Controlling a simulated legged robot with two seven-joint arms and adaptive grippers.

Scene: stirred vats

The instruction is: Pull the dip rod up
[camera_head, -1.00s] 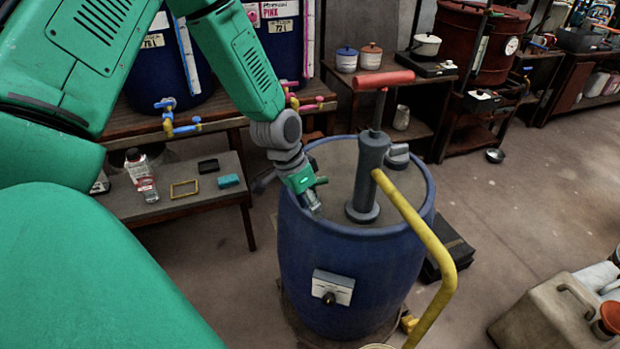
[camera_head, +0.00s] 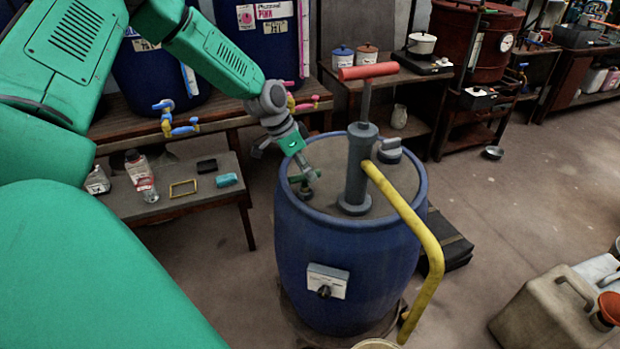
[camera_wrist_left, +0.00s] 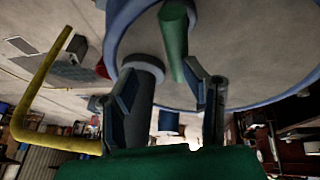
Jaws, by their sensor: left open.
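A blue drum (camera_head: 345,255) with a grey top stands in the middle of the head view. A short green bar (camera_head: 295,179), which looks like the dip rod's handle, sits low at the left of the drum's top; a dark piece shows beneath it. It also shows in the left wrist view as a green cylinder (camera_wrist_left: 174,42). My left gripper (camera_head: 309,177) is open at the green bar, pointing down. In the left wrist view its fingers (camera_wrist_left: 168,85) appear on either side of the bar's near end; contact cannot be told. The rod's lower part is hidden.
A grey pump (camera_head: 361,165) with a red handle (camera_head: 369,71) rises from the drum, close right of my gripper. Its yellow pipe (camera_head: 420,230) curves down the right side. A low bench (camera_head: 190,203) with bottles stands left. Open floor lies right.

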